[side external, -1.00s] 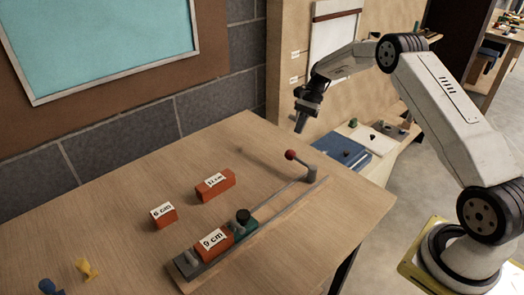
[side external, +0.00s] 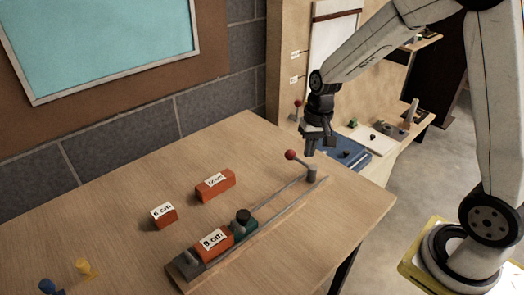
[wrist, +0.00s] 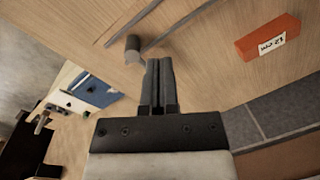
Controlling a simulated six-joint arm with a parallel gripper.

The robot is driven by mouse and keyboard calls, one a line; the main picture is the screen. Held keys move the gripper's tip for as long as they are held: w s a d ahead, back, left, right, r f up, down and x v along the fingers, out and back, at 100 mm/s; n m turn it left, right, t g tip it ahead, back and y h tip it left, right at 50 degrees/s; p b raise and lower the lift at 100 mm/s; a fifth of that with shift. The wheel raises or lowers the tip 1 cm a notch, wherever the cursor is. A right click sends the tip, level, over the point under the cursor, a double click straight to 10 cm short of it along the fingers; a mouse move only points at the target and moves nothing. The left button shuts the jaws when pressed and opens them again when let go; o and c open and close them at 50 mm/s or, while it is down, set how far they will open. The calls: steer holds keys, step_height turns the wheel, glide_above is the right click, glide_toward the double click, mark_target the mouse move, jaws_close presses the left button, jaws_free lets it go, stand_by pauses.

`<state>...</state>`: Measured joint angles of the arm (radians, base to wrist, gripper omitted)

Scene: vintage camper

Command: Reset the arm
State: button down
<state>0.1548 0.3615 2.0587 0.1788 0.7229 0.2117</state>
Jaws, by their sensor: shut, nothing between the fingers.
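My gripper (side external: 313,146) is above the right back part of the table, close to the red-knobbed lever (side external: 291,155) in the side view. Its fingers point down and are shut with nothing between them. In the wrist view the closed fingertips of my gripper (wrist: 160,62) show beside a grey post (wrist: 133,49). I cannot tell whether the fingers touch the lever; they look apart from it.
A rail fixture on the table (side external: 184,272) holds the orange 9 cm block (side external: 214,242) and a dark green knob (side external: 242,216). The 6 cm block (side external: 163,216) and another orange block (side external: 215,185) lie loose.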

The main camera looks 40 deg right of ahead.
steer(key=s+a+n+t, duration=0.1)
steer(key=s+a+n, duration=0.1)
steer(key=s, duration=0.3)
steer(key=s+a+n+t+h, duration=0.1)
steer(key=s+a+n, duration=0.1)
steer(key=s, duration=0.3)
steer(key=shift+s+n, duration=0.3)
steer(key=shift+n, duration=0.6)
